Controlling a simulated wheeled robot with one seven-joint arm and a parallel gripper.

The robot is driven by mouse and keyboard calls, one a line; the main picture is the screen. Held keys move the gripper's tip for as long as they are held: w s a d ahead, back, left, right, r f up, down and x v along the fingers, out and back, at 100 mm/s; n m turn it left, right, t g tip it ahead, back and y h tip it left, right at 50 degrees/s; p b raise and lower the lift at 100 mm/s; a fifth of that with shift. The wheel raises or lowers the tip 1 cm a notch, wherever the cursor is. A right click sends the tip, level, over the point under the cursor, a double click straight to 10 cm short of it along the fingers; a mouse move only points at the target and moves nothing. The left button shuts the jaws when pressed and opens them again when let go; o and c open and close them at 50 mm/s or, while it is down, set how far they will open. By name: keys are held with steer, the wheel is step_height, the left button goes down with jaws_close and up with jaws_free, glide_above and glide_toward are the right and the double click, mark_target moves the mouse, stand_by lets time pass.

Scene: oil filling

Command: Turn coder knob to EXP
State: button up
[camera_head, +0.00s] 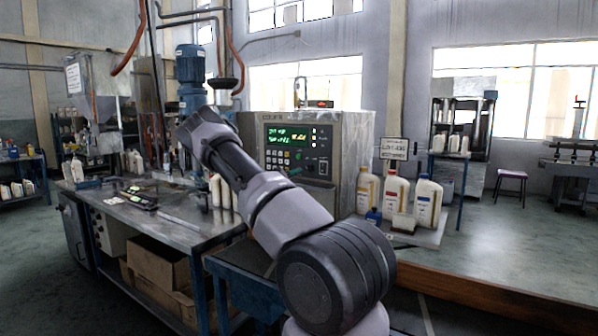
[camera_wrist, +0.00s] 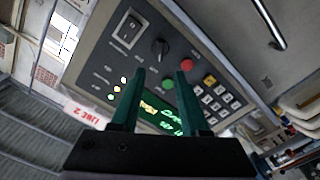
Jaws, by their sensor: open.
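The coder (camera_head: 352,130) is a grey metal box with a dark control panel (camera_head: 312,140) and a lit green display, seen beyond my arm in the head view. In the wrist view, the black coder knob (camera_wrist: 159,47) sits on the grey panel, just beyond the tips of my gripper. My gripper (camera_wrist: 161,72) is open and empty, with its two green fingers apart and pointing towards the panel. The knob is not between the fingers as seen here. The knob's labels are too small to read. In the head view my gripper is mostly hidden by my arm.
Near the knob are a rocker switch (camera_wrist: 129,30), a red button (camera_wrist: 186,64), a green button (camera_wrist: 168,83) and a keypad (camera_wrist: 218,101). Several oil bottles (camera_head: 396,196) stand right of the coder. A steel workbench (camera_head: 185,232) extends to the left.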

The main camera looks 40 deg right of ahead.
mark_target(308, 169)
steer(key=x, duration=0.9)
steer(key=shift+w+d, duration=0.1)
steer(key=shift+d, duration=0.15)
jaws_close()
